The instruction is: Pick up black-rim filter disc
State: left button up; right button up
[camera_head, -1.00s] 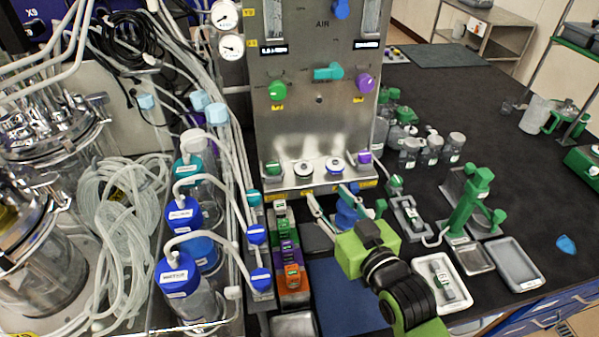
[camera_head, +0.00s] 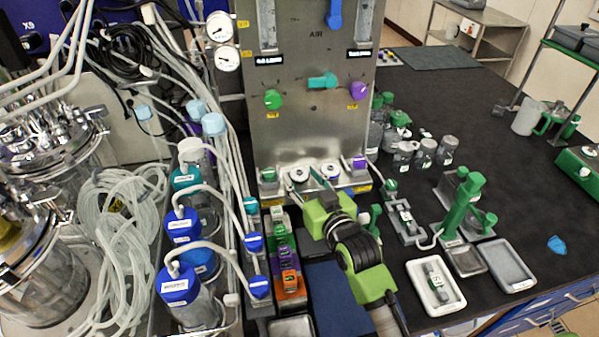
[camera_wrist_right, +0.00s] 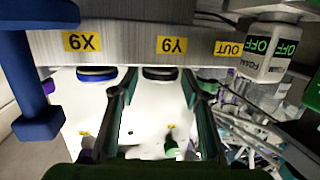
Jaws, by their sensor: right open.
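The black-rim filter disc (camera_head: 299,174) sits at the foot of the steel panel, to the left of a blue-rim disc (camera_head: 331,170). My right gripper (camera_head: 304,183) is open and empty just in front of the black-rim disc. In the right wrist view the black-rim disc (camera_wrist_right: 160,73) lies in the gap between the open fingers of my right gripper (camera_wrist_right: 160,92), and no contact shows. The blue-rim disc (camera_wrist_right: 97,73) is outside the left finger there. My left gripper is not in view.
The steel panel (camera_head: 310,125) rises behind the discs. A green-topped holder (camera_head: 268,176) and a purple-topped one (camera_head: 359,163) flank them. Blue-capped bottles (camera_head: 180,283) and tubing stand left. Trays (camera_head: 435,287) and a green stand (camera_head: 464,207) are at right.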

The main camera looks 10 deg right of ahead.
jog(key=shift+x, duration=1.2)
jog(key=c, duration=0.6)
jog(key=shift+r, duration=0.45)
notch_tip(320, 180, up, 3)
jog(key=shift+f+b, duration=0.2)
jog(key=shift+b, duration=0.35)
jog(key=s+a+r, duration=0.1)
jog(key=s+r, duration=0.2)
jog(key=s, duration=0.1)
jog(key=s+a+r+b, duration=0.1)
jog(key=s+a+r, duration=0.1)
jog(key=s, duration=0.3)
jog(key=s+a+r, duration=0.1)
jog(key=s+r, duration=0.3)
jog(key=shift+s+a+r, duration=0.15)
jog(key=shift+a+r, duration=0.15)
jog(key=shift+a, duration=0.1)
